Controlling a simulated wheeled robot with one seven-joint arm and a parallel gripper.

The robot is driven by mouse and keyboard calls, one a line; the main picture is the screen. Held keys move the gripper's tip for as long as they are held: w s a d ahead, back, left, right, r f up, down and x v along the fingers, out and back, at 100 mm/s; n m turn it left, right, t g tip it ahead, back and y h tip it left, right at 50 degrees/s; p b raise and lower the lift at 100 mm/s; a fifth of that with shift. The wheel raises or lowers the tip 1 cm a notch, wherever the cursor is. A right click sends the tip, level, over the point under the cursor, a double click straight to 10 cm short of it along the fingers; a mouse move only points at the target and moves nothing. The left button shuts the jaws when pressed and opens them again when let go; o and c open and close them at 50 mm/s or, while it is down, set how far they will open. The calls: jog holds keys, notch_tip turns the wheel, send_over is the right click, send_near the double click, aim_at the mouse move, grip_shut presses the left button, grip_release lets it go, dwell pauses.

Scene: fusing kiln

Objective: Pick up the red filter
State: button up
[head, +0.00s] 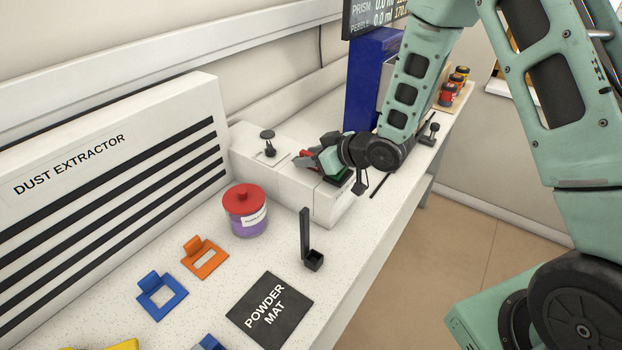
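A small red piece (309,161), which looks like the red filter, shows at the left side of my gripper, above the white box on the bench. Most of it is hidden behind the gripper. My gripper (322,168) is at the end of the green arm, over the right part of the white box (290,185). Its fingers are small and partly hidden, so I cannot tell whether they are open or shut on the red piece. An orange filter-like frame with a tab (204,258) and a blue one (160,295) lie on the bench at the lower left.
A red-lidded jar of purple powder (246,210), a black upright holder (307,243) and a black powder mat (270,310) are on the near bench. The dust extractor (110,190) lines the left; a blue panel (370,85) stands behind. The bench's front edge drops to the floor.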

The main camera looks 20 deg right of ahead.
grip_shut()
jog(key=shift+r, duration=0.2)
